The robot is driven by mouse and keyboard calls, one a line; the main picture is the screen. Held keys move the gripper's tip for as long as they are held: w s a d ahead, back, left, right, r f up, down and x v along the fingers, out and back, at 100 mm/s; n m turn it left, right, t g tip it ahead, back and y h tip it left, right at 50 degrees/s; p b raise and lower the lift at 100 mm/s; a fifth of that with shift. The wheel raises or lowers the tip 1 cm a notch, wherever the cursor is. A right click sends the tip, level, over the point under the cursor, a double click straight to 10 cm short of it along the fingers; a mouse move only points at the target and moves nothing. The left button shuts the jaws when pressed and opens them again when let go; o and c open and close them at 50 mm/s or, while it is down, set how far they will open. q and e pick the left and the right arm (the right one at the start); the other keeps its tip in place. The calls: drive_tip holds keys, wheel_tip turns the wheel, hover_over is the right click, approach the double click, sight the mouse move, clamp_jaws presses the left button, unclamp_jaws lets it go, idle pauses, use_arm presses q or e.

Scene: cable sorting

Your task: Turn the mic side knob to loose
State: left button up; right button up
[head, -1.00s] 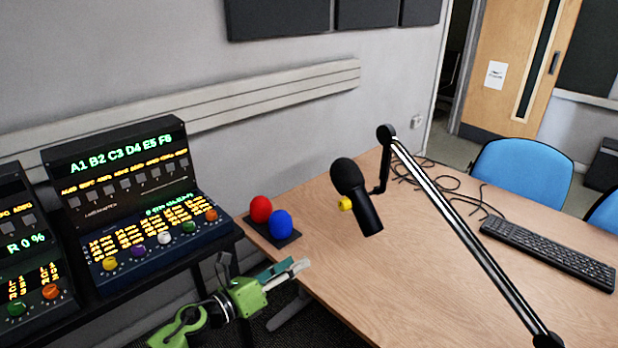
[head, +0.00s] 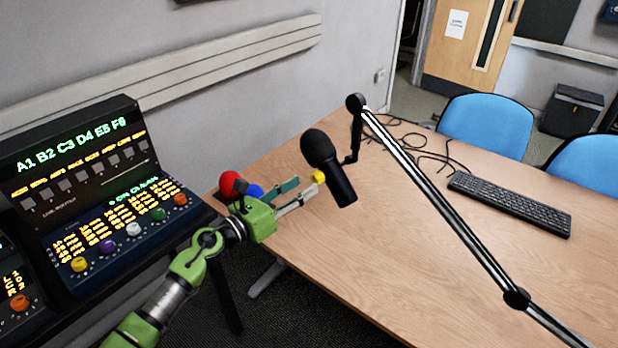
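A black microphone (head: 330,168) hangs tilted from a boom arm (head: 440,210) over the wooden table. Its yellow side knob (head: 319,177) sits on the side facing my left gripper. My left gripper (head: 299,193), on a green arm coming in from the lower left, has its two fingers apart with a gap between the tips. The tips are close to the knob; the lower, pale finger reaches nearly to it. I cannot tell whether it touches. Nothing is held. My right gripper is not in view.
A red ball (head: 231,184) and a partly hidden blue ball (head: 254,190) sit behind my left gripper. A control console (head: 90,190) with coloured knobs stands at left. Loose cables (head: 425,140) and a keyboard (head: 510,205) lie on the table (head: 400,270).

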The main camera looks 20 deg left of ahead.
sight(314, 179)
use_arm(q)
drive_tip(key=x, duration=0.3)
drive_tip(key=shift+d, duration=0.1)
drive_tip(key=shift+w, duration=0.25)
clamp_jaws()
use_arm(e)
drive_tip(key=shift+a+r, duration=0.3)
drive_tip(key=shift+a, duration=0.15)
use_arm(q)
drive_tip(key=c, duration=1.1)
unclamp_jaws()
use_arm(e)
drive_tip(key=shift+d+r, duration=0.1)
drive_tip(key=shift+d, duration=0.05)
